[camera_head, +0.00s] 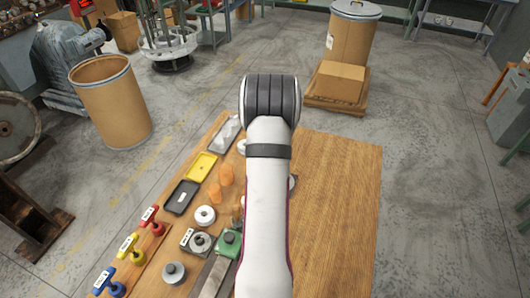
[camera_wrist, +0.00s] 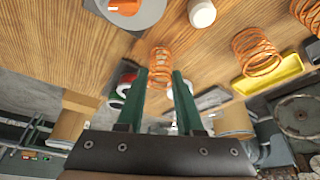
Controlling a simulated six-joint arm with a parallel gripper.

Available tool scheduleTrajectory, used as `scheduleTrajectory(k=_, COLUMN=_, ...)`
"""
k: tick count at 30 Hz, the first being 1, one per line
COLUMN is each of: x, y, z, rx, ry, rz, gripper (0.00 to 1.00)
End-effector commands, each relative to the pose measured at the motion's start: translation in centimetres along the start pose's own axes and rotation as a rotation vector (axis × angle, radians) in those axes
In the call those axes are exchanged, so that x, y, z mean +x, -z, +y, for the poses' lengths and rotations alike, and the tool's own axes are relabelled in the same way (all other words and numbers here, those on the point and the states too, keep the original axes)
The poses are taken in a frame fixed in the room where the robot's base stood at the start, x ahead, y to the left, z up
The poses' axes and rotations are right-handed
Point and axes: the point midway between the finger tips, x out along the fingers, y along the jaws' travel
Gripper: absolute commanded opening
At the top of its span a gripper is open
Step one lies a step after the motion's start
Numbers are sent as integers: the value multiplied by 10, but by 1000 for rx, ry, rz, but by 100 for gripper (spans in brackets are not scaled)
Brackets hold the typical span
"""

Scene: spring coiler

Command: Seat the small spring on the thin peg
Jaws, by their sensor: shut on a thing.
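My gripper (camera_wrist: 161,74) shows in the wrist view with its two green fingers shut on a small orange spring (camera_wrist: 160,56). The spring stands out past the fingertips, with the wooden table behind it. A grey disc (camera_wrist: 151,12) with an orange piece at its middle is at the top left of the wrist view, apart from the held spring. I cannot make out the thin peg in either view. In the head view my arm hides the gripper and the held spring.
A black tray (camera_head: 181,198), a green block (camera_head: 229,243) and coloured handles (camera_head: 150,217) line the left side. The table's right side (camera_head: 345,200) is clear.

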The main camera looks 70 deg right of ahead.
Motion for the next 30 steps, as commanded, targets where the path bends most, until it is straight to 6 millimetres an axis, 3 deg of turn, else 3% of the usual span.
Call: scheduleTrajectory(k=30, x=11, y=-5, z=0, rx=0, ry=0, rz=0, gripper=4)
